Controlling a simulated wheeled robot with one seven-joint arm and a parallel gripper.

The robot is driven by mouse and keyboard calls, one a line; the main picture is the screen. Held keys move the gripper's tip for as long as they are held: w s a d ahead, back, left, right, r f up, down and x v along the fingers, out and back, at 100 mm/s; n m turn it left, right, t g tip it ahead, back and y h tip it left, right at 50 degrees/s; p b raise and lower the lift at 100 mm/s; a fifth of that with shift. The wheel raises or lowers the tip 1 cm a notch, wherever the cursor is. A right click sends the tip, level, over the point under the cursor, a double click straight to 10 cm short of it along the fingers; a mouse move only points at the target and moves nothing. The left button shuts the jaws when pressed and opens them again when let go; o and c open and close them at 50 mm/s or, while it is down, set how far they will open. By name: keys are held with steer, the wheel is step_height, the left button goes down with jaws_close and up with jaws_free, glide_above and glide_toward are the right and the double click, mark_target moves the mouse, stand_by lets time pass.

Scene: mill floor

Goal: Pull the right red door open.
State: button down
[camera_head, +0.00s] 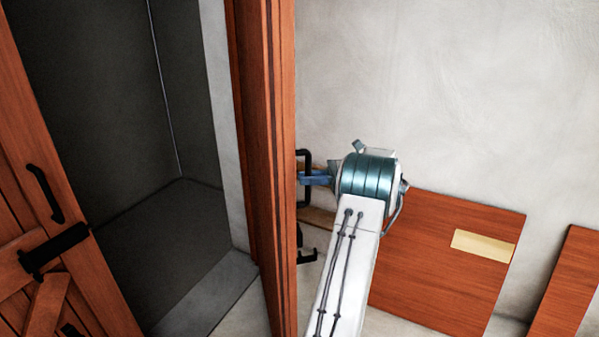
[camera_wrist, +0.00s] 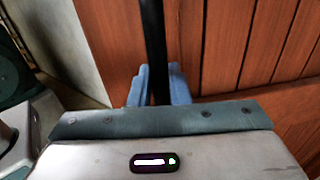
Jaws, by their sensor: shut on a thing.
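The right red door (camera_head: 262,170) stands swung open, seen nearly edge-on in the head view, with its planked face filling the wrist view (camera_wrist: 235,45). Its black handle (camera_head: 304,153) sticks out from the right face; in the wrist view it is a dark upright bar (camera_wrist: 154,40). My gripper (camera_head: 312,179) is at the handle, its blue fingers (camera_wrist: 158,88) on both sides of the bar and shut on it. A black latch piece (camera_head: 305,250) sits lower on the same face. The fingertips are partly hidden behind the bar.
The left red door (camera_head: 100,270) also stands open, with a black handle and bolt. Between the doors is a dark, empty-looking compartment (camera_head: 110,110). Right of my arm, a red-brown board (camera_head: 435,265) with a pale plate leans by the wall, with another panel (camera_head: 570,285) beyond.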

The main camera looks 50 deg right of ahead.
steer(key=shift+s+d+r+p, duration=0.1)
steer(key=shift+s+d+p, duration=0.2)
steer(key=shift+d, duration=0.4)
steer(key=shift+s+d+r+p, duration=0.1)
steer(key=shift+s+d+p, duration=0.15)
steer(key=shift+d, duration=0.4)
steer(key=c, duration=1.6)
jaws_free()
steer(key=shift+f, duration=0.1)
steer(key=shift+c, duration=0.2)
steer(key=shift+o, duration=0.9)
steer(key=shift+w+f, duration=0.1)
steer(key=shift+w, duration=0.05)
steer(key=shift+s, duration=0.2)
steer(key=v, duration=1.3)
steer(key=shift+d, duration=0.3)
